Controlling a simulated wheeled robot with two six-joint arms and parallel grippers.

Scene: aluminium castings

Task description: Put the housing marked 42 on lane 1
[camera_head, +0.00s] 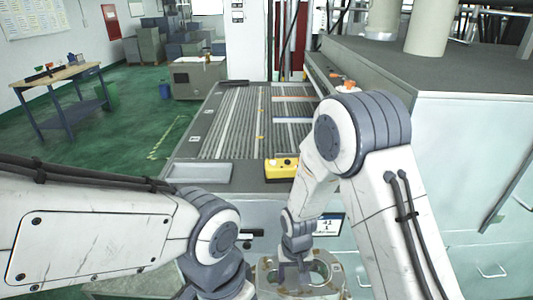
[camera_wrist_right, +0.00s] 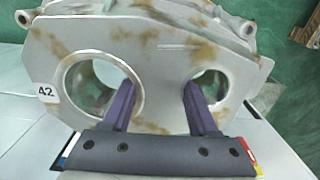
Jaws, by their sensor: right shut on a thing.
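The housing is a pale grey casting with brown stains and a white tag reading 42 (camera_wrist_right: 46,91). It fills the right wrist view (camera_wrist_right: 160,60), with two round bores facing the camera. My right gripper (camera_wrist_right: 160,95) is shut on it, one purple finger at each bore, across the metal between them. In the head view the housing (camera_head: 268,285) is low at the bottom centre, below my right wrist. The laned table (camera_head: 205,140) stretches away ahead; I cannot read which lane is 1. My left arm comes in at lower left, its fingers out of view.
A yellow box with buttons (camera_head: 281,168) and a shallow grey tray (camera_head: 200,172) are at the table's near edge. A small screen (camera_head: 330,224) stands behind the housing, partly hidden by my right arm. A large grey cabinet (camera_head: 460,120) closes the right side.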

